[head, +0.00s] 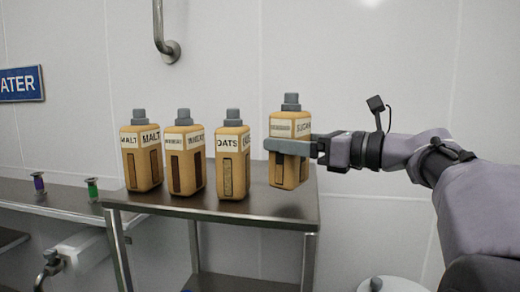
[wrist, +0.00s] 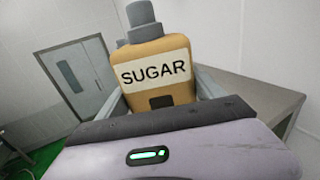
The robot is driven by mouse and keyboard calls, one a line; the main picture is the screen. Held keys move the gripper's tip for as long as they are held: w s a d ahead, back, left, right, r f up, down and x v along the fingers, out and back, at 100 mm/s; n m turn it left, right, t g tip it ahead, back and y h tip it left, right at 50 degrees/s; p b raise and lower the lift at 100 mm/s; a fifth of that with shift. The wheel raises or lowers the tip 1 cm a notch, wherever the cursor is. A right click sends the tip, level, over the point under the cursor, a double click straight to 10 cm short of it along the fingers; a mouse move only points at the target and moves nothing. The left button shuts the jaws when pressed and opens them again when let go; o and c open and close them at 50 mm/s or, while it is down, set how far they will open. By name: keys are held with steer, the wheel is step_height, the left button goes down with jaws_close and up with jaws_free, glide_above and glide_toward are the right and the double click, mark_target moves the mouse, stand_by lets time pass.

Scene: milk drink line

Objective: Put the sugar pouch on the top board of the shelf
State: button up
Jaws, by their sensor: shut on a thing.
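The sugar pouch (head: 290,172) is a tan container with a grey cap and a white label. In the head view it is upright at the right end of the row, at the top board of the steel shelf (head: 270,214). My gripper (head: 285,146) is shut around its upper body from the right. Whether its base touches the board I cannot tell. In the wrist view the sugar pouch (wrist: 160,72) faces me with its SUGAR label readable, between the two fingers (wrist: 160,95). Its lower part is hidden there by my wrist.
Malt (head: 141,155), a container with an unclear label (head: 185,157) and oats (head: 232,160) stand left of the sugar pouch on the top board. A lower counter (head: 60,200) with two small spools is at left. A wall pipe (head: 162,35) is above.

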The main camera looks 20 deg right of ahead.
mark_target(303, 159)
step_height(303, 159, down, 2)
steer(key=shift+s+f, duration=0.1)
steer(key=shift+f, duration=0.3)
steer(key=shift+f, duration=0.15)
steer(key=o, duration=2.1)
